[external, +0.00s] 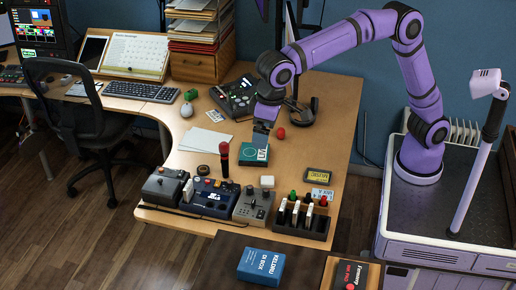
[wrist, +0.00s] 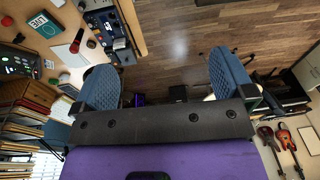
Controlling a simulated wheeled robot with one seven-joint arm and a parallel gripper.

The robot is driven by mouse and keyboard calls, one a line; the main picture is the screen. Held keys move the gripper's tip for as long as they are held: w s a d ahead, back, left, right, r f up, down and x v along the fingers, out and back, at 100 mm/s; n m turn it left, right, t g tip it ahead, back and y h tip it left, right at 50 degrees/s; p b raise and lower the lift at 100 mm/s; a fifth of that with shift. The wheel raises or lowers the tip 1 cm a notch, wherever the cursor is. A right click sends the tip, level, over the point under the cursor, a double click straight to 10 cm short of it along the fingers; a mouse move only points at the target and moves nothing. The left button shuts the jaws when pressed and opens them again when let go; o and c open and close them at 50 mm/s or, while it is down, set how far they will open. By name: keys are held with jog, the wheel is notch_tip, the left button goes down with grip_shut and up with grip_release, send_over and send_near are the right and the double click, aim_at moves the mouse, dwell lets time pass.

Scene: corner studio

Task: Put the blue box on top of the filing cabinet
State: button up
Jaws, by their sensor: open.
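The blue box (external: 261,266) with white lettering lies flat on a dark brown surface (external: 213,268) at the bottom edge of the external view. I cannot make it out in the wrist view. My gripper (external: 262,140) hangs over the wooden desk, near a teal box (external: 253,160) with a white label, well apart from the blue box. Its two blue fingers (wrist: 165,78) are spread in the wrist view, with nothing between them but distant floor. I cannot tell for sure which piece is the filing cabinet.
A black and red box (external: 351,274) lies right of the blue box. An office chair (external: 80,115) stands left. Floor (external: 110,230) at front left is clear.

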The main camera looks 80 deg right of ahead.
jog(key=s+d+r+t, duration=0.1)
jog(key=s+d+r, duration=0.15)
jog(key=d, duration=0.65)
jog(key=s+d+r, duration=0.2)
jog(key=s+d, duration=0.2)
jog(key=d, duration=0.5)
jog(key=s+d+r+t, duration=0.1)
jog(key=s+d+r, duration=0.15)
jog(key=d, duration=0.75)
jog(key=s+d+f+t, duration=0.1)
jog(key=s+d+f, duration=0.3)
jog(key=s+d, duration=0.3)
jog(key=s+d+f+t, duration=0.1)
jog(key=s+d+f, duration=0.4)
jog(key=s+d, duration=0.3)
jog(key=s, duration=0.4)
jog(key=shift+d+f+h, duration=0.25)
jog(key=shift+f+h, duration=0.05)
jog(key=shift+h, duration=0.1)
